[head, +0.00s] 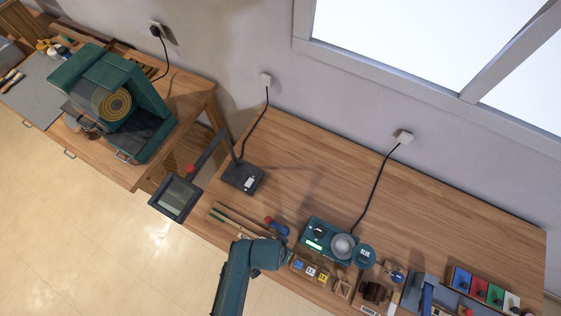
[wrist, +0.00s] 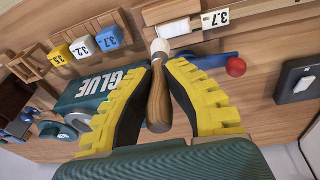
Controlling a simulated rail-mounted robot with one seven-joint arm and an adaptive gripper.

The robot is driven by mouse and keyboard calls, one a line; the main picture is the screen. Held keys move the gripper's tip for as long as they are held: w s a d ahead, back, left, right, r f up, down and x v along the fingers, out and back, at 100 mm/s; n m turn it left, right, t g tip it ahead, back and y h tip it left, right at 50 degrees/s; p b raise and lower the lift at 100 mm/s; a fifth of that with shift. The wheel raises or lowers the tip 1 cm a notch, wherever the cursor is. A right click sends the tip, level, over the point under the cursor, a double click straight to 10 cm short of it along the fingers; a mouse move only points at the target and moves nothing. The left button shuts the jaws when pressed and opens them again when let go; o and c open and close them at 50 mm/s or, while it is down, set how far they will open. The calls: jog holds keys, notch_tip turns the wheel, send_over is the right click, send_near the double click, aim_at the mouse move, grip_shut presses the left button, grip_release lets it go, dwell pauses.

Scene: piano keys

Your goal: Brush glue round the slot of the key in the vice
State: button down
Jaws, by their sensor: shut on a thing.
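In the wrist view my gripper (wrist: 159,72) is shut on a brush (wrist: 159,95) with a wooden handle and a pale tip pointing away from me. The teal glue unit (wrist: 105,78), marked GLUE, lies just left of the fingers there. In the head view the glue unit (head: 318,234) has a round grey pot (head: 343,246) and a round GLUE lid beside it. A blue vice-like thing (head: 427,299) stands on a grey mat at the lower right; I cannot make out a key or slot in it. My fingers are hidden in the head view.
Yellow, white and blue numbered blocks (wrist: 83,48) stand near the glue unit. A blue tool with a red ball (wrist: 235,67) lies close to the right finger. A black lamp base (head: 243,177) stands left. The back of the bench (head: 400,195) is clear apart from a cable.

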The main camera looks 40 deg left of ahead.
jog(key=shift+r+p, duration=2.2)
jog(key=shift+r, duration=0.25)
